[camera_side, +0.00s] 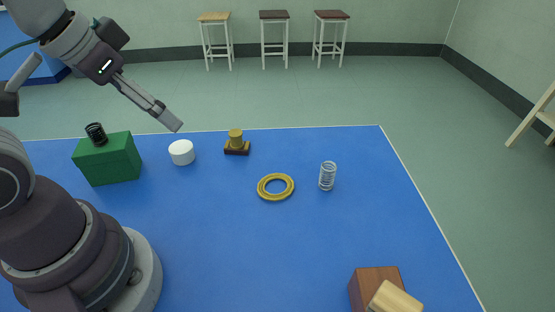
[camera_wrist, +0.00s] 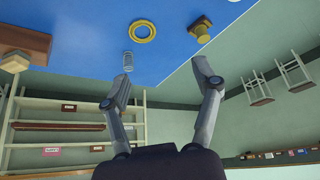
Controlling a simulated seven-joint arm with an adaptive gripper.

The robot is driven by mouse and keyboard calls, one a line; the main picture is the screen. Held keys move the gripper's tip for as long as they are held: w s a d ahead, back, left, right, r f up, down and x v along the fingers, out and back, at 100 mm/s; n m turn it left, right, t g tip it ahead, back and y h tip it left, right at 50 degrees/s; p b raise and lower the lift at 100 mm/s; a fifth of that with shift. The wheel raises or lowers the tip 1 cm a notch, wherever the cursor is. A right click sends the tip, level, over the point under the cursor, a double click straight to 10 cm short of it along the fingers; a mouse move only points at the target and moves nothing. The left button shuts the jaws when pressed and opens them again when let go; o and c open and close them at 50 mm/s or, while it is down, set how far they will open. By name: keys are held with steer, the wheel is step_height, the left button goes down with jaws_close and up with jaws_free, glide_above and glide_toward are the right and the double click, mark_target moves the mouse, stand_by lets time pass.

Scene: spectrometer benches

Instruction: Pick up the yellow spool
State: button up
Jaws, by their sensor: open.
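The yellow spool (camera_side: 236,136) stands upright on a small dark brown base near the far edge of the blue table. It also shows in the wrist view (camera_wrist: 202,34), near the top and right of centre. My gripper (camera_side: 174,122) is up and to the left of the spool in the side view, in the air and apart from it. In the wrist view my gripper (camera_wrist: 163,78) has its two fingers spread wide, with nothing between them. Its fingers overlap in the side view.
A white cylinder (camera_side: 181,152) stands left of the spool. A green block (camera_side: 112,160) with a black coil (camera_side: 96,134) on top is farther left. A yellow ring (camera_side: 263,192) and a clear spring (camera_side: 328,176) are to the right.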

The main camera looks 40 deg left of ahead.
steer(key=g, duration=0.1)
glide_toward(236, 132)
steer(key=shift+m, duration=0.3)
steer(key=x, duration=1)
steer(key=shift+f, duration=0.25)
jaws_close()
